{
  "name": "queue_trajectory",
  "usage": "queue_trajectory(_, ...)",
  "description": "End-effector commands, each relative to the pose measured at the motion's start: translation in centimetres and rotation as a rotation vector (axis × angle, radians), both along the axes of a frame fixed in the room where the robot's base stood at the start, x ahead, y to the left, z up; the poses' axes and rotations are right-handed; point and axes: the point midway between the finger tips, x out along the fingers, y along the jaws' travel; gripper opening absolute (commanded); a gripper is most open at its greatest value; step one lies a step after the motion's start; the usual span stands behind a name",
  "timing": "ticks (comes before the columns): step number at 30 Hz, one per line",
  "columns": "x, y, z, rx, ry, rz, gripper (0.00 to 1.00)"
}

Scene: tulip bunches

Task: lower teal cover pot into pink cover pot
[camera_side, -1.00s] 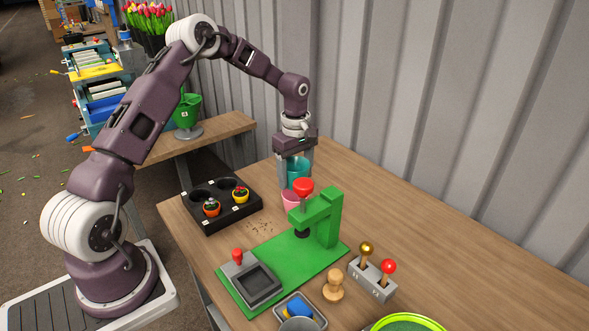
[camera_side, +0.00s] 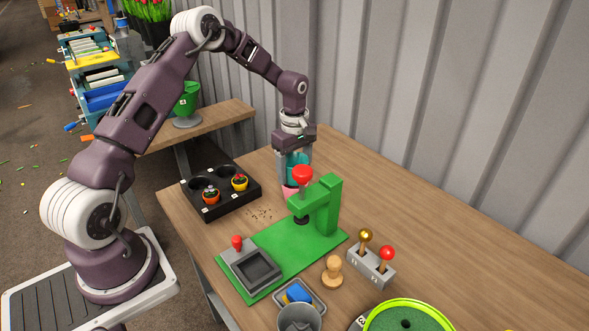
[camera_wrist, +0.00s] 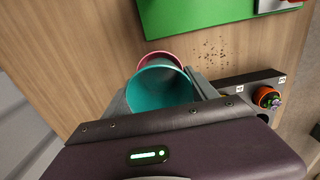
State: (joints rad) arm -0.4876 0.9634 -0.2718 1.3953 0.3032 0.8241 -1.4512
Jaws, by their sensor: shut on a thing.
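The teal cover pot (camera_wrist: 161,90) is held upright between the fingers of my gripper (camera_side: 294,172), which is shut on it. It also shows in the side view (camera_side: 298,159). The pink cover pot (camera_side: 289,191) stands on the table directly below it, partly hidden by the green press. In the wrist view the pink rim (camera_wrist: 160,55) shows just beyond the teal rim. The teal pot's lower end is close to the pink rim; I cannot tell whether it has entered it.
A green press (camera_side: 319,210) with a red knob stands right in front of the pots. A black tray (camera_side: 222,206) with small potted plants is to the left. Brown crumbs (camera_side: 259,213) lie between.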

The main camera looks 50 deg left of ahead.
Motion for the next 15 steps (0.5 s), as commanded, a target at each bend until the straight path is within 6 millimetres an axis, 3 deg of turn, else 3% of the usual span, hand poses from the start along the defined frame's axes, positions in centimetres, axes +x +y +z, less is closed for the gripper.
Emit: queue_trajectory(15, 0.0, 0.0, -1.1, 0.0, 0.001, -0.001, 0.2)
